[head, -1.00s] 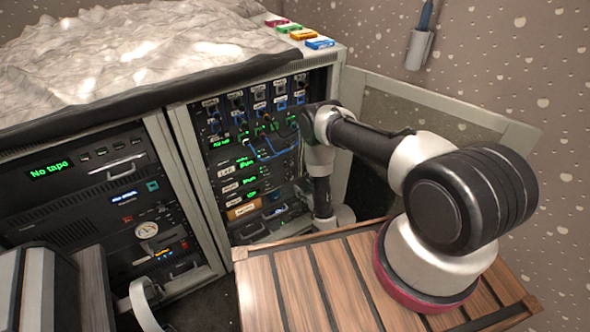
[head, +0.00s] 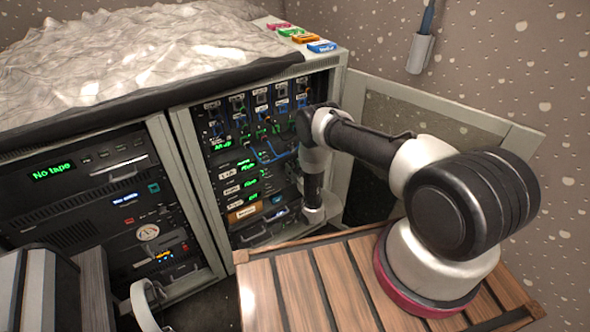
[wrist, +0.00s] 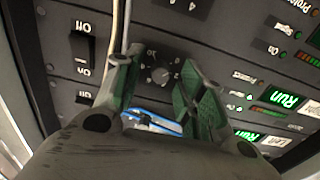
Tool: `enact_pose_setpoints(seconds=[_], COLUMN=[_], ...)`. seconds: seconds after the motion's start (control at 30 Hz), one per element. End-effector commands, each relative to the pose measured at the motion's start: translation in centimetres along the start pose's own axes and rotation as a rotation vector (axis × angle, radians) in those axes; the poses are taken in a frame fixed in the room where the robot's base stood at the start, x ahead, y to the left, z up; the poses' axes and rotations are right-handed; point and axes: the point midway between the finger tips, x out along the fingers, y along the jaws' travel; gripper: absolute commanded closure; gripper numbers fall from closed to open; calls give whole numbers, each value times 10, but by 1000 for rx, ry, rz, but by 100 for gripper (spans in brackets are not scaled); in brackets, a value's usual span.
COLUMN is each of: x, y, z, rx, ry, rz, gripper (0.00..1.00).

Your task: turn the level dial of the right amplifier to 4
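In the wrist view a small dark round dial (wrist: 160,75) with printed numbers around it sits on a dark panel. I cannot read its setting clearly. My gripper (wrist: 160,62) is open, its two green-padded fingers on either side of the dial with gaps showing. I cannot tell how far the fingertips stand from the panel. In the head view my arm reaches to the right part of the equipment rack (head: 185,150); the gripper itself and the dial are not distinguishable there.
An on/off rocker switch (wrist: 82,48) lies left of the dial. Lit green Run displays (wrist: 284,99) are to the right. A blue object (wrist: 152,122) shows between the fingers.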

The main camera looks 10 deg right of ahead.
Motion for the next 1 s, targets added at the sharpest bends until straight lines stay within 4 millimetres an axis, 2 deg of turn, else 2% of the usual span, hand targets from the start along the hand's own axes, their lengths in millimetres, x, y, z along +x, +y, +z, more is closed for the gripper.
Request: enact_pose_setpoints(seconds=[0.1, 0.3, 0.33, 0.77, 1.0], x=[0, 0, 0, 0, 0], y=[0, 0, 0, 0, 0], z=[0, 0, 0, 0, 0], rx=[0, 0, 0, 35, 167], ry=[0, 0, 0, 1, 1], rz=[0, 0, 0, 0, 0], gripper=[60, 97, 100, 100, 100])
